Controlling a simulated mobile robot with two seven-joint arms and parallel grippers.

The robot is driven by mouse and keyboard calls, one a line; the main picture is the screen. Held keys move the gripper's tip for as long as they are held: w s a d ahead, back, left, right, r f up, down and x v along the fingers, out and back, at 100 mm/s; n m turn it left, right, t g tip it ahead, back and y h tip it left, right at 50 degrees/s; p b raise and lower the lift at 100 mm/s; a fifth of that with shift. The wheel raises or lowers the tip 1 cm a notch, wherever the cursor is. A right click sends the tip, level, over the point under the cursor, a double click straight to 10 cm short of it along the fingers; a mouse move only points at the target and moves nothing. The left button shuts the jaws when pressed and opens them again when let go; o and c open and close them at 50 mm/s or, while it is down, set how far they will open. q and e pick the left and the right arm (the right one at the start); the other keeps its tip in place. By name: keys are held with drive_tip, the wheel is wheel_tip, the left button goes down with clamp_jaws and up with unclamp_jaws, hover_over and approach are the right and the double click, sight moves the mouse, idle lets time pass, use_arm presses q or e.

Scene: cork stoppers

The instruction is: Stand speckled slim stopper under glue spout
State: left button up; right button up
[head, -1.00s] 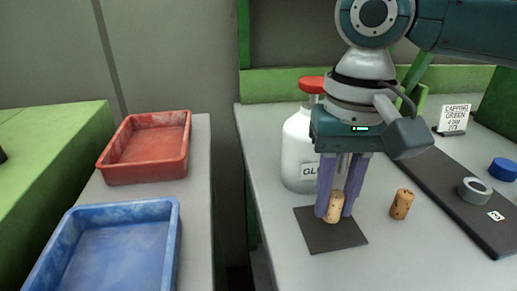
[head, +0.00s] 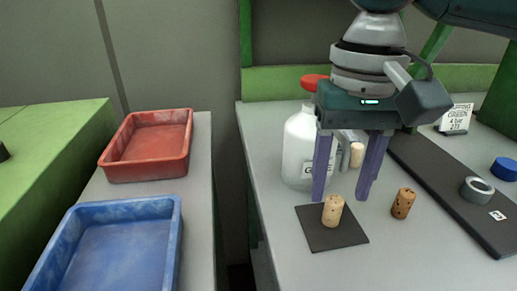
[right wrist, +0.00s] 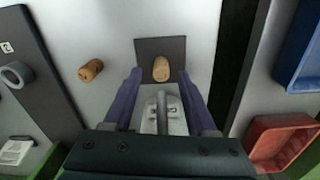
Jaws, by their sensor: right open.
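A slim tan stopper (head: 332,211) with small specks stands upright on the dark square mat (head: 316,235) in front of the white glue bottle (head: 298,150) with its red top. It also shows in the right wrist view (right wrist: 161,69). A darker stopper (head: 403,204) with dark spots stands on the bench right of the mat, and shows in the right wrist view (right wrist: 91,70). My right gripper (head: 340,199) is open and empty, its fingers above and behind the stopper on the mat. Its arm partly hides the bottle and spout. My left gripper is out of view.
A red tray (head: 150,146) and blue tray (head: 110,250) stand left, across a gap.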

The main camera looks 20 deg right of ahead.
wheel_tip(320, 180, up, 10)
drive_tip(key=shift+w+r+p, duration=0.1)
drive_tip(key=shift+r+p, duration=0.05)
drive_tip(key=shift+p, duration=0.75)
idle(0.6)
drive_tip(key=shift+c, duration=0.3)
idle(0.5)
